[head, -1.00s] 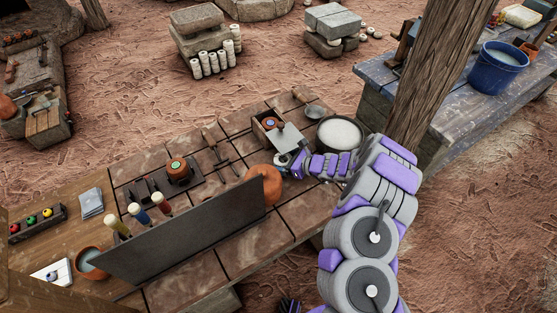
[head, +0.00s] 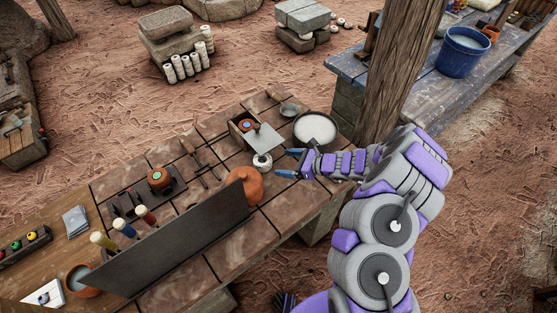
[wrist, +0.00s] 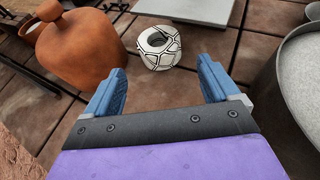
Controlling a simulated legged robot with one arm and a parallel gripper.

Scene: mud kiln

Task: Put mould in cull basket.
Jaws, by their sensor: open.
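A round white piece with dark crack-like lines and a hole in its top, likely the mould (head: 262,161), sits on the tiled bench. It also shows in the wrist view (wrist: 159,48), just beyond my fingertips. My gripper (head: 290,163) is open and empty, just right of this piece, its two blue fingers pointing toward it. In the wrist view my gripper (wrist: 161,70) has its fingers spread, with the white piece ahead of the gap and apart from both fingers. I cannot make out a cull basket for certain in either view.
An orange clay jar (head: 245,186) stands left of the white piece. A wide pale-filled bowl (head: 316,129) stands behind my gripper. An open wooden box (head: 243,135) with a grey plate lies beyond. A dark upright panel (head: 165,241) and a wooden post (head: 395,75) are obstacles.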

